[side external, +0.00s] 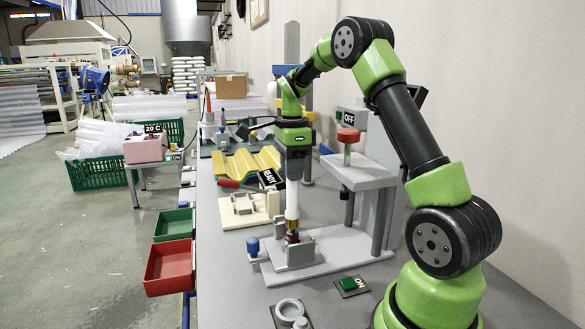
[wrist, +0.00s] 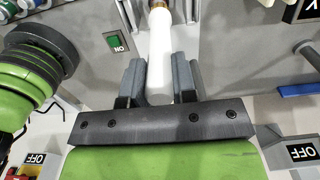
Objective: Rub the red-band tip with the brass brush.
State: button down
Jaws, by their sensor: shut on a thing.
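My gripper (side external: 293,178) points straight down and is shut on a white cylindrical handle, the brush (side external: 292,205), which hangs upright below it. The brush's brass end (side external: 292,225) is at the bottom, just above or touching a dark red piece (side external: 291,238) in a grey clamp fixture (side external: 301,251). I take the dark red piece for the red-band tip, but it is small and partly hidden; contact cannot be told. In the wrist view the white handle (wrist: 160,60) lies between the two grey fingers (wrist: 158,75), its brass end (wrist: 158,4) at the top edge.
A cream holder (side external: 243,208) and a red-handled tool (side external: 236,184) lie left of the fixture. A yellow corrugated sheet (side external: 246,163) is behind. A grey press stand (side external: 360,175) with a red knob rises close on the right. Red (side external: 169,267) and green (side external: 174,225) bins hang at the left edge.

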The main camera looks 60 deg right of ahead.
jog(key=shift+w+d+r, duration=0.1)
jog(key=shift+d+r, duration=0.05)
jog(key=shift+r, duration=1.9)
jog(key=shift+w+d+r, duration=0.1)
jog(key=shift+r, duration=1.9)
jog(key=shift+f, duration=0.2)
notch_tip(320, 180, down, 8)
jog(key=s+a, duration=0.1)
jog(key=shift+w+d+r, duration=0.15)
jog(key=shift+r, duration=1.25)
jog(key=shift+w+d+r, duration=0.15)
jog(key=shift+w+r, duration=0.05)
jog(key=shift+r, duration=1.15)
jog(key=shift+w+d+r, duration=0.15)
jog(key=shift+r, duration=1.25)
jog(key=shift+f, duration=0.15)
